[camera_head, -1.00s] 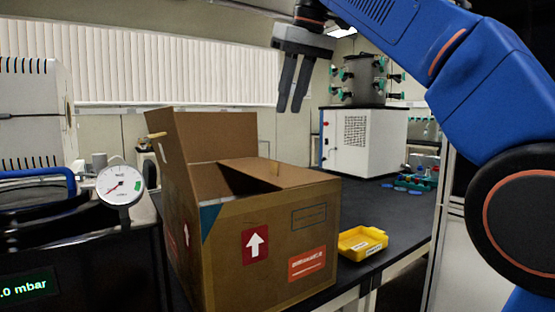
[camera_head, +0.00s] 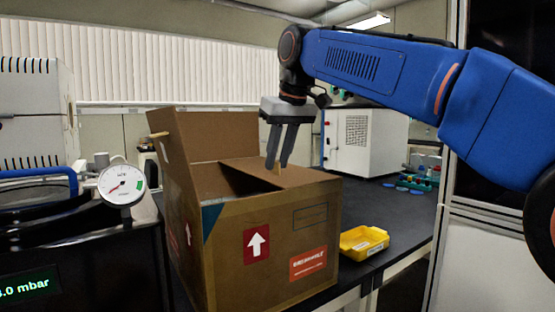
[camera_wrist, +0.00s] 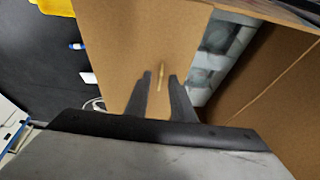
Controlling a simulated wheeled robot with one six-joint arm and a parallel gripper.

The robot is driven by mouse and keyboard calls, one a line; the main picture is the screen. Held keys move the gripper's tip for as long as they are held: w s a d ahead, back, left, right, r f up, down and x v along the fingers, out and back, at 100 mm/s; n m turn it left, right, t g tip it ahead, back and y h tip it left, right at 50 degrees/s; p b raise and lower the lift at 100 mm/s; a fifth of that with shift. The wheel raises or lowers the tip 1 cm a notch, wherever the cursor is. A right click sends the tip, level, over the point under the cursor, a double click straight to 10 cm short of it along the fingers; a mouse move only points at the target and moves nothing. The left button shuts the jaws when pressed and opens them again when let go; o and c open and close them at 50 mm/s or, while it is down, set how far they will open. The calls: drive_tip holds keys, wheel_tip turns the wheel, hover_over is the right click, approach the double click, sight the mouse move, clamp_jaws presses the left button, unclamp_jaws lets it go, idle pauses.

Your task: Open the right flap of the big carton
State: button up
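The big carton (camera_head: 270,235) stands on the dark bench with its left flap (camera_head: 172,165) standing up. Its right flap (camera_head: 300,177) lies nearly flat over the right part of the opening. A small tan tab (camera_wrist: 161,77) sticks up from the right flap. My gripper (camera_head: 277,166) points down at the right flap with its fingers apart. In the wrist view the two fingertips (camera_wrist: 160,75) are on either side of the tab, with gaps showing. Whether the fingertips touch the flap is hard to tell.
A yellow tray (camera_head: 363,242) sits right of the carton near the bench edge. A white freeze dryer unit (camera_head: 366,140) stands behind on the right. A round gauge (camera_head: 121,185) is at the left. Bench top right of the carton is mostly clear.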

drive_tip(key=shift+f, duration=0.2)
clamp_jaws()
idle(1.4)
